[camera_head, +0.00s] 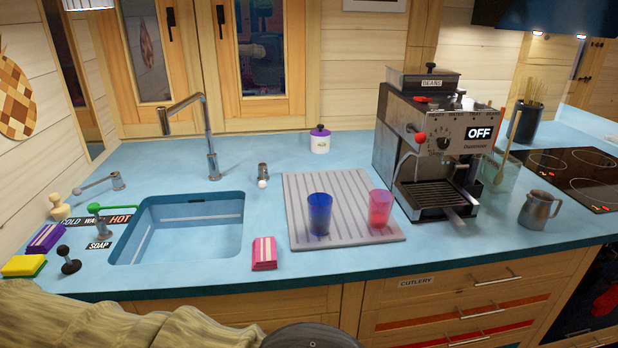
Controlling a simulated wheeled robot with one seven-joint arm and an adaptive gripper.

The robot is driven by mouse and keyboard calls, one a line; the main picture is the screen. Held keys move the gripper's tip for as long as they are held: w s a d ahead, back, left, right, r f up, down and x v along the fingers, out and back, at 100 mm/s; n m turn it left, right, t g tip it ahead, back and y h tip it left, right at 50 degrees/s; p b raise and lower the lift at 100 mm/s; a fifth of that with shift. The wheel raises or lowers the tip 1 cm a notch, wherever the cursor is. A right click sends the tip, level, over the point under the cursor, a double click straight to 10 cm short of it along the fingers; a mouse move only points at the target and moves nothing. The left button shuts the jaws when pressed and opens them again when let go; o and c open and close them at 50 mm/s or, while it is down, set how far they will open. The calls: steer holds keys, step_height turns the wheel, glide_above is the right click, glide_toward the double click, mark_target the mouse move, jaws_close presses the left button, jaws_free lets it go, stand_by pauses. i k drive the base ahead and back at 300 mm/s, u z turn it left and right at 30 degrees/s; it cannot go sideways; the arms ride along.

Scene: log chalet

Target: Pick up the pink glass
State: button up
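The pink glass (380,208) stands upright on the right side of a grey ribbed drying board (345,188), close to the coffee machine. It is see-through and redder in its lower part. A blue glass (319,214) stands upright on the same board, to the left of the pink one and apart from it. My gripper is not seen in this view.
The coffee machine (437,140) stands just right of the board, with a metal jug (538,209) beyond it. A sink (190,228) with a tall tap (210,140) lies to the left. Counter in front of the board is clear.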

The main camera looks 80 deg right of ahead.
mark_target(379, 211)
steer(key=z, duration=3)
